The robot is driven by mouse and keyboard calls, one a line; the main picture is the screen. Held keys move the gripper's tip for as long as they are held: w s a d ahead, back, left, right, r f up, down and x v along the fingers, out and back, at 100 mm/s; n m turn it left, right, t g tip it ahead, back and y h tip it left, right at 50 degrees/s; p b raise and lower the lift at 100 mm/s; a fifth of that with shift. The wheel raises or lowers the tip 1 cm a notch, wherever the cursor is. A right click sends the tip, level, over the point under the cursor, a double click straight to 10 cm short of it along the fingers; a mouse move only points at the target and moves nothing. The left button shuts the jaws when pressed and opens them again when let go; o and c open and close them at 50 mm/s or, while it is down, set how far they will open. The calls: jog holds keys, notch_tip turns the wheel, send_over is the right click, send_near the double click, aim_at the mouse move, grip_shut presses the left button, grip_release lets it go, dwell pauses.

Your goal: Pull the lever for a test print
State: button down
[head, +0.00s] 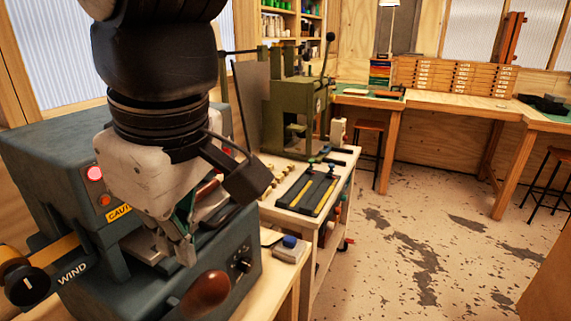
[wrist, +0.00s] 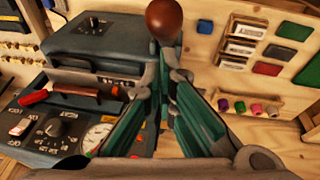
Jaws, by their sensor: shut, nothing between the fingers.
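A blue-grey machine (head: 60,165) stands at the left in the head view, with a lit red button, a caution label and a black dial marked WIND. A brown rounded knob (head: 205,293) is at its front. A similar brown knob (wrist: 164,20) shows in the wrist view, just beyond my fingertips. My gripper (head: 187,258) hangs over the machine's front, its fingers shut and empty. In the wrist view the fingertips (wrist: 166,60) overlap the area below the knob; I cannot tell if they touch it. The knob's shaft is mostly hidden behind the fingers.
A green press (head: 293,108) with a black-knobbed lever (head: 329,50) stands on the bench behind. A small block with a blue top (head: 289,246) lies beside the machine. A red handle (wrist: 33,97) and a gauge (wrist: 97,137) show in the wrist view. The floor at right is open.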

jog(key=shift+d+f, duration=0.35)
jog(key=shift+f, duration=0.3)
jog(key=shift+d, duration=0.1)
